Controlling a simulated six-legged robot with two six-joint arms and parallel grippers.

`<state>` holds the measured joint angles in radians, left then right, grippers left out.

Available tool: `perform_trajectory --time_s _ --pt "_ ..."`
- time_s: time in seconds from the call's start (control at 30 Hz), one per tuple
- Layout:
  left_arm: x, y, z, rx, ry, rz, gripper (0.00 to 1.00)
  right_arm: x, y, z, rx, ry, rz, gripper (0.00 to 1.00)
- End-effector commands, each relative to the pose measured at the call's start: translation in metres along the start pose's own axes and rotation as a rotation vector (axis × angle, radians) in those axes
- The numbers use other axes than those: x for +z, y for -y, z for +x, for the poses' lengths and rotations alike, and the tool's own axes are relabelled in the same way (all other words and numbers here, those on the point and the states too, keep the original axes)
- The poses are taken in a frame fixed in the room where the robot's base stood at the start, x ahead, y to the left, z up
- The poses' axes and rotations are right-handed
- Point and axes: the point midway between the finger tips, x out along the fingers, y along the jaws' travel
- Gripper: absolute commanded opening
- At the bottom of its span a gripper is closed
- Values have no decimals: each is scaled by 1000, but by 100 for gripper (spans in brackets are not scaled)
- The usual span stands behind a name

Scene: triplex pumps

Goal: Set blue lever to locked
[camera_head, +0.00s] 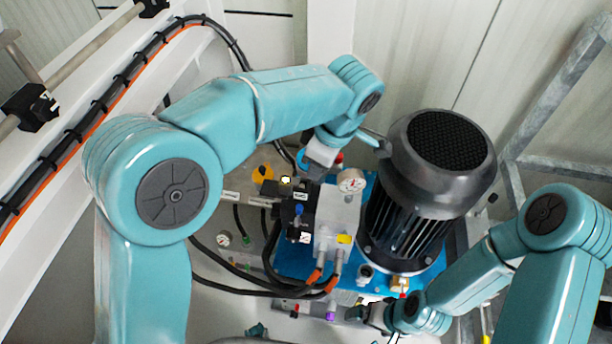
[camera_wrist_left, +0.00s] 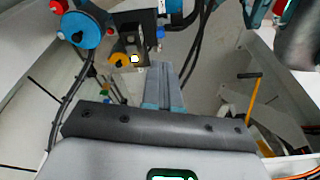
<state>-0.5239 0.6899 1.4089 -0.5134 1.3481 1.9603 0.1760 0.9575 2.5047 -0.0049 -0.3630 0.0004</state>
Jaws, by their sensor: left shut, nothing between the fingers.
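A small blue handle (camera_head: 298,210), which looks like the blue lever, sits on the black valve block (camera_head: 300,226) left of the pressure gauge. It is too small to tell its setting. A small blue part also shows near the top of the left wrist view (camera_wrist_left: 160,32), but I cannot tell if it is the same one. My left gripper (camera_head: 306,163) is above the valve block, partly hidden by its own wrist; its shut fingers (camera_wrist_left: 164,85) show empty in the left wrist view. My right gripper (camera_head: 374,316) is low beside the pump base, its fingers unclear.
A large black motor (camera_head: 420,195) stands right of the valves on a blue base plate (camera_head: 295,258). A pressure gauge (camera_head: 351,182) is close to my left wrist. Black hoses (camera_head: 245,288) curve below. A yellow-handled rod (camera_wrist_left: 253,95) stands right in the wrist view.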

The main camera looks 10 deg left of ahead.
Motion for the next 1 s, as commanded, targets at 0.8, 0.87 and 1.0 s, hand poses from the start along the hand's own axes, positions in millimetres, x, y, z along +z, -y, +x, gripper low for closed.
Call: perform_trajectory --time_s 0.8,0.87,1.0 --pt "-10 19 49 821 221 1814 0 -1 -14 39 0 0 0 100" --pt "-42 26 64 888 179 1745 0 -1 -18 50 0 0 0 100" --pt "-100 48 87 895 166 1534 0 -1 -23 63 0 0 0 100"
